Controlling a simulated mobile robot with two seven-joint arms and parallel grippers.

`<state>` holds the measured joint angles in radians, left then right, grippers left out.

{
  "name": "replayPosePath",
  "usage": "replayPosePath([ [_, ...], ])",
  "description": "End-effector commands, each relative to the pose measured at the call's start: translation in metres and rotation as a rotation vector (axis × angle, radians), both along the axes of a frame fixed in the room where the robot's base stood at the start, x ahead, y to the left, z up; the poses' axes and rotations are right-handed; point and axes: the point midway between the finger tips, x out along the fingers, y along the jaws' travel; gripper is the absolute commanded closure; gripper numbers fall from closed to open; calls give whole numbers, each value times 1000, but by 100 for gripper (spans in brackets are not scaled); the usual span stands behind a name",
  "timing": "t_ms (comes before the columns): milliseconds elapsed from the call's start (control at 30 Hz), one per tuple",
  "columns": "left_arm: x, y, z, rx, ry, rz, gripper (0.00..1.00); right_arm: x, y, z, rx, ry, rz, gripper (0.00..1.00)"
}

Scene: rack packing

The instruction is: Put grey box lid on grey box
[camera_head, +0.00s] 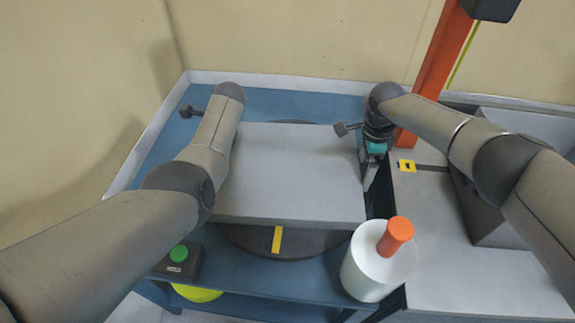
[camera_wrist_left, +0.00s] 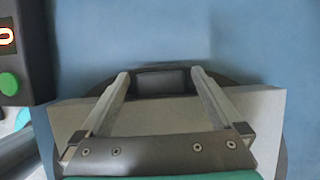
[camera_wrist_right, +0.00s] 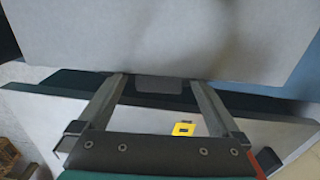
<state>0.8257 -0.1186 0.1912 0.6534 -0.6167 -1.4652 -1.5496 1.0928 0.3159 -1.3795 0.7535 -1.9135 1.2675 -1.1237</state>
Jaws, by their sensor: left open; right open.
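A wide, flat grey top (camera_head: 295,165), which looks like the grey box lid, lies level over a dark round turntable on the blue table. I cannot tell whether a box is beneath it. My right gripper (camera_head: 368,178) is open and points down beside its right edge. In the right wrist view the open fingers (camera_wrist_right: 158,82) straddle a small dark tab at the grey panel's edge. My left gripper is hidden behind its arm in the head view. In the left wrist view its open fingers (camera_wrist_left: 160,78) flank a dark tab by a grey edge. Contact is unclear.
A grey box-like body (camera_head: 492,215) stands on the right table (camera_head: 445,265), partly behind my right arm. A white cylinder with an orange top (camera_head: 368,272) stands near the front right. A green button box (camera_head: 180,260) is at front left. An orange post (camera_head: 433,75) rises behind.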

Motion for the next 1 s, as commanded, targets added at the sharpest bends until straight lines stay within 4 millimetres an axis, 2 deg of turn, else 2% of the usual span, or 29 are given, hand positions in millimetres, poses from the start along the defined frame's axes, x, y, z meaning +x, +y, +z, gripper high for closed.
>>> replayPosePath([
  [367, 0, 1, -2, 0, 0, 0, 1, 0, 0, -2, 1, 0, 1, 1],
  [1000, 0, 0, -2, 0, 0, 0, 73, 0, 0, -2, 1, 0, 0, 73],
])
